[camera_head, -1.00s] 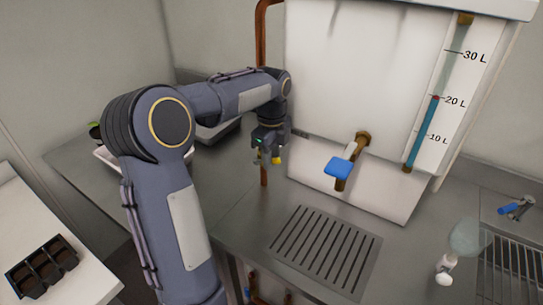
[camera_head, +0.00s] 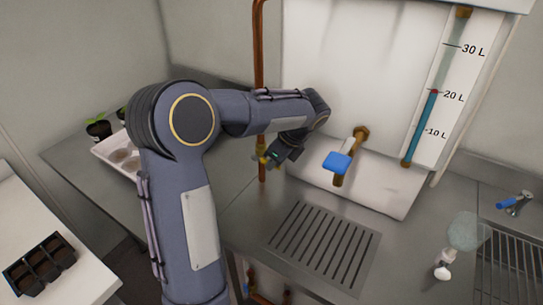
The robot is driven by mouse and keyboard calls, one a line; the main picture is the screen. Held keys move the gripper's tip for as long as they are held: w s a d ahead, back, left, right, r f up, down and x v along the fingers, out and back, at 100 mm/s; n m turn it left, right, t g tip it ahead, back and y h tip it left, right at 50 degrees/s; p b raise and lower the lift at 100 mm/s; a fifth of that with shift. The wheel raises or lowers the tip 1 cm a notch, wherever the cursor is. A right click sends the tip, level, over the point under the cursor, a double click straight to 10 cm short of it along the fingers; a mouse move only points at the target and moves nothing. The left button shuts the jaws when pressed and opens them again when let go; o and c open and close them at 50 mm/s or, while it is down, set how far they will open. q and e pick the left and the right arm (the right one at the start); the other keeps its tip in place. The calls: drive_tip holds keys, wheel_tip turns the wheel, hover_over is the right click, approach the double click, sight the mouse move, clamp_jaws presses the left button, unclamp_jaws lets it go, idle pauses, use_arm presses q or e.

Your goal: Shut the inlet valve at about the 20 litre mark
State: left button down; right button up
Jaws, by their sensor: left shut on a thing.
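The inlet valve sits on the copper pipe (camera_head: 260,100) left of the white tank (camera_head: 325,75). Its yellow handle (camera_head: 262,158) shows in small part at the pipe; the gripper hides the rest. My left gripper (camera_head: 270,157) is shut on this handle, reaching it from the right. The sight tube (camera_head: 427,122) on the tank's right side holds a blue column. Its red float (camera_head: 435,91) stands about level with the 20 L mark. My right gripper is not in view.
A tap with a blue lever (camera_head: 337,162) juts from the tank above a slotted drain (camera_head: 325,243). A white tray (camera_head: 118,156) lies behind my left arm. A black pot tray (camera_head: 40,263) is at lower left.

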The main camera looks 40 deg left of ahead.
use_arm(q)
drive_tip(key=shift+f+y, duration=0.15)
drive_tip(key=shift+y, duration=0.15)
drive_tip(key=c, duration=1.5)
unclamp_jaws()
drive_tip(key=shift+v, duration=3.9)
